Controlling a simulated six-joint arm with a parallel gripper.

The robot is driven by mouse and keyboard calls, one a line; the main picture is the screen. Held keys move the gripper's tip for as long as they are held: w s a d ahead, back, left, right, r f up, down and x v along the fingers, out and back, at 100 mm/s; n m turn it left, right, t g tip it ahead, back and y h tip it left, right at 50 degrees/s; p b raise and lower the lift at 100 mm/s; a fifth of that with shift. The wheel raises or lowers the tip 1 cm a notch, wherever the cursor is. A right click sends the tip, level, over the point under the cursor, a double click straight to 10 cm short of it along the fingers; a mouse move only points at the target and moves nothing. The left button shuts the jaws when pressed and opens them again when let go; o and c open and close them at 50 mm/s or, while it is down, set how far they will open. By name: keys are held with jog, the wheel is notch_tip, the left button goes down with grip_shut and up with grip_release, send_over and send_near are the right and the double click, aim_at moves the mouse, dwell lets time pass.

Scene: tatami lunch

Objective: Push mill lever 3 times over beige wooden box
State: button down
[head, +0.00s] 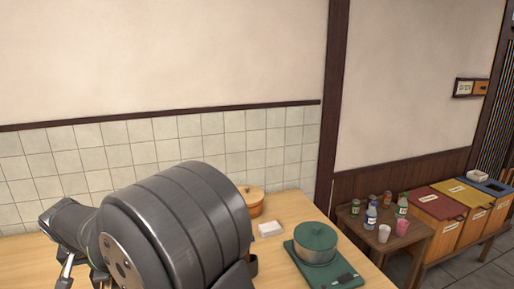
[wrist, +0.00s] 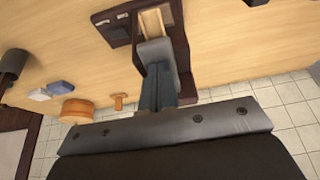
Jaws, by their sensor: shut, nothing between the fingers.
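In the wrist view my gripper (wrist: 157,82) is shut, with nothing seen between its fingers. It is at a dark brown wooden frame (wrist: 181,48) that holds a beige wooden piece (wrist: 152,22). A grey block-like part (wrist: 155,53) lies at the finger ends; I cannot tell whether it is the mill lever or whether it is touched. A round orange-tan wooden box (wrist: 78,111) stands left of the gripper, apart from it. In the head view a lidded wooden box (head: 249,203) shows behind my arm, which hides the gripper and the dark frame.
A small wooden knob-like object (wrist: 118,98), a blue block (wrist: 61,86) and a white block (wrist: 39,95) lie left of the gripper. A green pot (head: 316,245) stands on a green base at the counter's right. A tiled wall (head: 90,160) borders the counter.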

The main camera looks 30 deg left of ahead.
jog(key=shift+f, duration=0.6)
jog(key=shift+r, duration=2.1)
jog(key=shift+f, duration=0.1)
jog(key=shift+f, duration=2)
jog(key=shift+r, duration=2.1)
